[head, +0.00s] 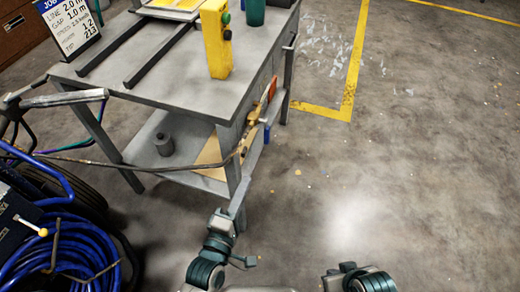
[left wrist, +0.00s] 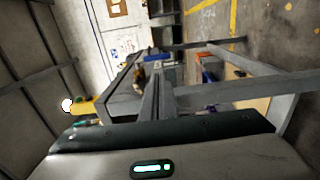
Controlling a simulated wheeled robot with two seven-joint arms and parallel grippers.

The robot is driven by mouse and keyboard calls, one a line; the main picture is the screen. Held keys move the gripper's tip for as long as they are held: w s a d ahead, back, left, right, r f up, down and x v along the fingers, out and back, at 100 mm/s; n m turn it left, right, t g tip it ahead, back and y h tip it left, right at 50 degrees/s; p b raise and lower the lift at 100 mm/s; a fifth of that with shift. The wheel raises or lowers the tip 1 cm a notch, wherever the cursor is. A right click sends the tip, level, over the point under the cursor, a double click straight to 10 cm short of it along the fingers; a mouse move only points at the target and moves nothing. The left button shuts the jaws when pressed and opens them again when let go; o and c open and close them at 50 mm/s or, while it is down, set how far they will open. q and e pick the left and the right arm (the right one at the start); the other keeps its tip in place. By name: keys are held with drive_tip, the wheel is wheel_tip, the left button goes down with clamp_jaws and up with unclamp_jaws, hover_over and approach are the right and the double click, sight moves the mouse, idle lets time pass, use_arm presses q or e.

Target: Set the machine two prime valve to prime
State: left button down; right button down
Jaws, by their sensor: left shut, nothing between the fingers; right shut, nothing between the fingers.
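A small lever with a yellow knob (head: 43,232) stands out from a dark box (head: 14,222) on the machine at the left edge of the head view. No label shows, so I cannot tell if it is the machine two prime valve or how it is set. My left gripper (head: 239,203) is shut and empty, in front of the bench's near leg and well to the right of the lever. Its shut fingers also show in the left wrist view (left wrist: 155,98). Part of my right arm shows at the bottom of the head view, but its gripper is not seen.
A grey bench (head: 160,82) carries a yellow control box (head: 216,38) and a job sign (head: 72,24). Its lower shelf holds a grey cylinder (head: 164,144). A coiled blue hose (head: 85,250) lies beside the machine's wheel. The floor at right is clear.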

sight(265, 139)
use_arm(q)
drive_tip(key=shift+w, duration=0.1)
drive_tip(key=x, duration=1.4)
drive_tip(key=shift+f+b, duration=0.1)
drive_tip(key=shift+b, duration=0.2)
